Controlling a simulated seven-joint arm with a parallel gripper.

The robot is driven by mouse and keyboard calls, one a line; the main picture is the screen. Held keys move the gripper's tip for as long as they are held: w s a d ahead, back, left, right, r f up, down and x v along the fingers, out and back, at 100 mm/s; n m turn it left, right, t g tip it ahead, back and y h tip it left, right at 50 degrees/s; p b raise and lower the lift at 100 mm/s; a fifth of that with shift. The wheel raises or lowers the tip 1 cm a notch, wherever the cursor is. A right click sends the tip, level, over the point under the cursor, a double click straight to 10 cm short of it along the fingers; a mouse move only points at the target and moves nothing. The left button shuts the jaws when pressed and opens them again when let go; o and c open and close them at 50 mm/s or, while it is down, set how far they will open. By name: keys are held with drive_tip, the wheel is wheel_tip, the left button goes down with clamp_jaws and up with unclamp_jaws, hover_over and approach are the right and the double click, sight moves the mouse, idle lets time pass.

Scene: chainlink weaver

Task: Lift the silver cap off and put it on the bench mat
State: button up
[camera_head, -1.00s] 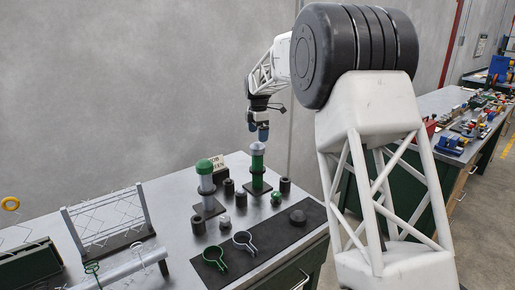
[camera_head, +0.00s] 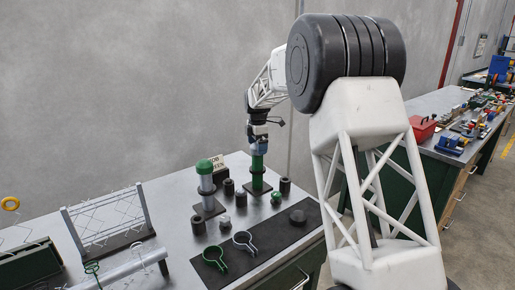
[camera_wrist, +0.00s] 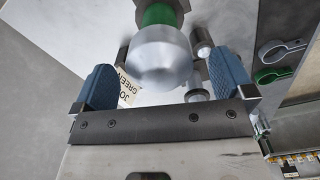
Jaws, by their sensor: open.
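The silver cap (camera_wrist: 158,62) sits on top of the upright green post (camera_head: 257,168). In the head view the cap is mostly hidden by my gripper (camera_head: 259,149). In the wrist view my gripper (camera_wrist: 165,85) is open, with one blue finger pad on each side of the cap and a visible gap to each. The bench mat (camera_head: 262,246) is a dark strip along the front of the bench.
A silver post with a green cap (camera_head: 204,166) stands left of the green post. Dark cylinders (camera_head: 285,186) and small caps (camera_head: 276,198) stand around the posts. A green ring clamp (camera_head: 214,257), a silver ring clamp (camera_head: 244,241) and a dark round piece (camera_head: 298,216) lie on the mat.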

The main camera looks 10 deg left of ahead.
drive_tip(key=shift+f, duration=0.45)
drive_tip(key=c, duration=1)
drive_tip(key=shift+r, duration=0.2)
drive_tip(key=shift+s+r, duration=0.1)
drive_tip(key=shift+r, duration=1.55)
drive_tip(key=s+d, duration=0.1)
drive_tip(key=s, duration=0.4)
drive_tip(key=s+d+r, duration=0.1)
drive_tip(key=s+d, duration=0.1)
drive_tip(key=s, duration=0.3)
drive_tip(key=s+d, duration=0.2)
drive_tip(key=s, duration=0.3)
drive_tip(key=shift+r, duration=0.2)
